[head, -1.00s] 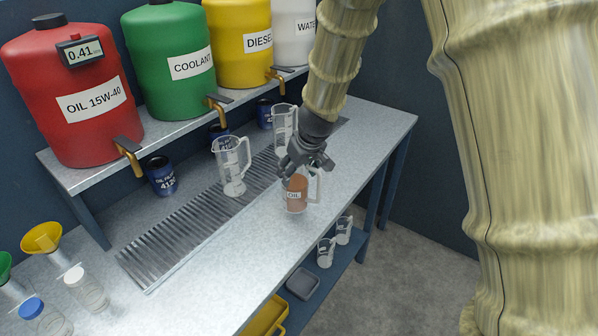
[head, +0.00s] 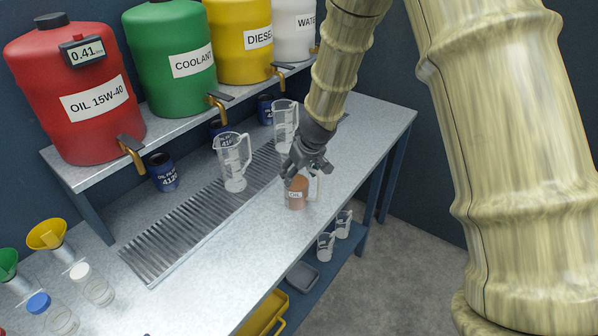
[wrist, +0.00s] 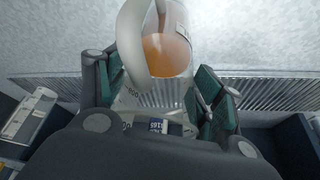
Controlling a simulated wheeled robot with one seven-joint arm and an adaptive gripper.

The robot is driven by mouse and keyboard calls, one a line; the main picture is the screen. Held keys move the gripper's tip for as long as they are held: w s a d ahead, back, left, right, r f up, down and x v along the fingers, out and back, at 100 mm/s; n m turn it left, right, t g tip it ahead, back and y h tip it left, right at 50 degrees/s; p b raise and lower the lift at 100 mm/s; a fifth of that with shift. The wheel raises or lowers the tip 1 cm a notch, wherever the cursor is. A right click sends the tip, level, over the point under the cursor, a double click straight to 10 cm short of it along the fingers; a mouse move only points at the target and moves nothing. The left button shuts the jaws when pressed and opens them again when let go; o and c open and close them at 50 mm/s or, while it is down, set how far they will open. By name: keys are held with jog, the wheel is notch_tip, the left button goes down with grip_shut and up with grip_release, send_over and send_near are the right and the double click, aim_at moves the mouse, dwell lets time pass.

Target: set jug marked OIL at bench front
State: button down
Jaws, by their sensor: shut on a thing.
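The jug marked OIL (head: 296,193) is a small clear jug with orange-brown liquid. It is upright at the front part of the bench (head: 225,262), in front of the slatted drain grate. My gripper (head: 309,167) is shut on it from above and behind. In the wrist view the jug (wrist: 166,54) and its pale handle lie between the green-padded fingers (wrist: 160,90). I cannot tell whether the jug's base touches the bench top.
Two empty clear jugs (head: 233,162) (head: 285,125) stand behind on the drain grate (head: 180,235). Tanks line the raised shelf, with the red oil tank (head: 75,95) at left. Funnels and bottles (head: 92,285) stand at left front. Small jugs (head: 326,246) sit on the lower shelf.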

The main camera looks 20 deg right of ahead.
jog(key=shift+f, duration=0.1)
jog(key=shift+c, duration=1.2)
grip_release()
jog(key=b+v, duration=0.1)
jog(key=v, duration=1.1)
jog(key=shift+b, duration=0.4)
